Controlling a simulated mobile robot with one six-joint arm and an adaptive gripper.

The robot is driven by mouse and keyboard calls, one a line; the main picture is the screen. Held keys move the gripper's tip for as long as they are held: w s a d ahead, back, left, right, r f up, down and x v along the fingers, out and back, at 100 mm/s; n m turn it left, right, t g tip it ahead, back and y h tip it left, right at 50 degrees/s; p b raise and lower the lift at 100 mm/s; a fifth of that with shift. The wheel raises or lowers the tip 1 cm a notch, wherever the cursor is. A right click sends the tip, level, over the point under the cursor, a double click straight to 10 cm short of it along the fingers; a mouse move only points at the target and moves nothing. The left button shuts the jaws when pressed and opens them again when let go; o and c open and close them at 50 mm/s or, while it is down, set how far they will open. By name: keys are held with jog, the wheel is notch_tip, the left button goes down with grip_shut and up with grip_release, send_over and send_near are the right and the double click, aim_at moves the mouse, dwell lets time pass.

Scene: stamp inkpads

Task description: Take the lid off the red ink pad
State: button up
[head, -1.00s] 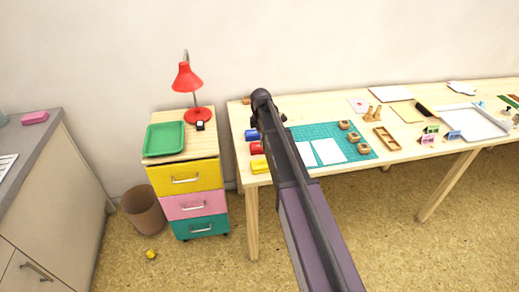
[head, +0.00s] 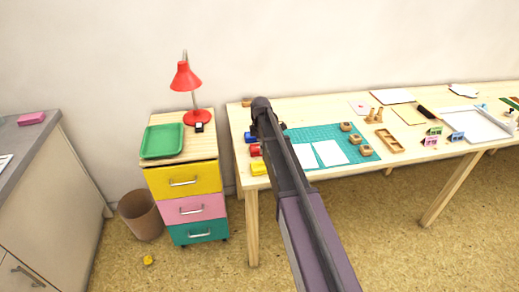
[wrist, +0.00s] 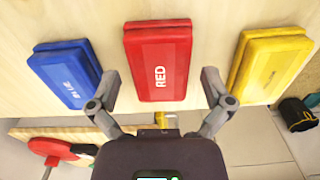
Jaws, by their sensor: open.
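The red ink pad (wrist: 158,60) lies on the wooden table with its lid on, marked RED, in the middle of the wrist view. It also shows beside my arm in the head view (head: 255,150). My gripper (wrist: 161,82) is open and empty, its two fingers spread to either side of the red pad's near end. I cannot tell how high the fingers are above the table. In the head view my arm hides the gripper.
The blue ink pad (wrist: 65,72) lies left of the red one and the yellow ink pad (wrist: 268,62) right of it, with bare table between. A green cutting mat (head: 300,135) with papers and stamps lies beyond my arm. A drawer unit (head: 185,205) stands left of the table.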

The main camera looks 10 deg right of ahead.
jog(key=c, duration=0.7)
jog(key=shift+r, duration=0.15)
notch_tip(320, 180, up, 3)
jog(key=p, duration=0.3)
jog(key=shift+r+p, duration=0.2)
jog(key=shift+p, duration=0.2)
jog(key=s, duration=0.5)
jog(key=s+d+r, duration=0.1)
jog(key=s, duration=0.4)
jog(key=s+p, duration=0.1)
jog(key=s, duration=0.5)
jog(key=shift+d+r, duration=0.15)
